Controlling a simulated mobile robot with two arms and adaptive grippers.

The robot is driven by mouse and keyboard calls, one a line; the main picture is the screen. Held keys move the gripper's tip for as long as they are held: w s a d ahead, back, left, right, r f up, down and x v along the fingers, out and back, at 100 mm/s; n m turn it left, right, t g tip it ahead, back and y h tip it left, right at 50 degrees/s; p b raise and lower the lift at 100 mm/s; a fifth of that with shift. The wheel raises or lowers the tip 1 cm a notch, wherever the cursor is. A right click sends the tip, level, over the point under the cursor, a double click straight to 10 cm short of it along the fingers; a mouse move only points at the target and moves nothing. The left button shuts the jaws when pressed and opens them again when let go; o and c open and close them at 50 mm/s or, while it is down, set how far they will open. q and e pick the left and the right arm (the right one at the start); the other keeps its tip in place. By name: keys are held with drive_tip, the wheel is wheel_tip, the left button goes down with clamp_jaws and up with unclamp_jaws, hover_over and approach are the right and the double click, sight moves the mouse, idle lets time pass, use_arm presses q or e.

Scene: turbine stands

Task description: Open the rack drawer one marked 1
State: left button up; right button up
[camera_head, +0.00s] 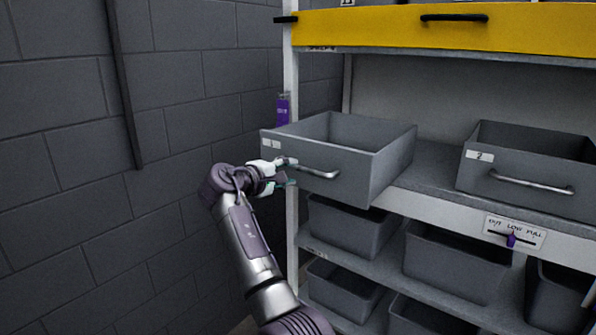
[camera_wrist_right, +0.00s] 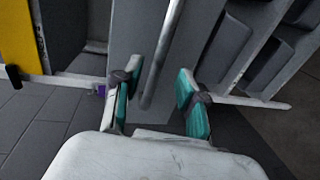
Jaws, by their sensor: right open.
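The grey rack drawer (camera_head: 365,165) on the left of the middle shelf has a small white label too small to read and a metal bar handle (camera_head: 318,172). It juts out past the shelf's front edge, and its empty inside shows. My right gripper (camera_head: 279,173) is at the left end of this handle. In the right wrist view my right gripper (camera_wrist_right: 156,100) is open, with its teal pads apart. The handle (camera_wrist_right: 162,58) reaches down between the fingers, with gaps on both sides. My left gripper is not in view.
A second grey drawer (camera_head: 530,172) marked 2 sits to the right on the same shelf. A yellow drawer (camera_head: 400,28) is above. Several grey bins (camera_head: 455,268) fill the lower shelves. A block wall (camera_head: 60,150) stands at the left.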

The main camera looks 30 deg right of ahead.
drive_tip(key=v, duration=0.6)
drive_tip(key=shift+a, duration=0.15)
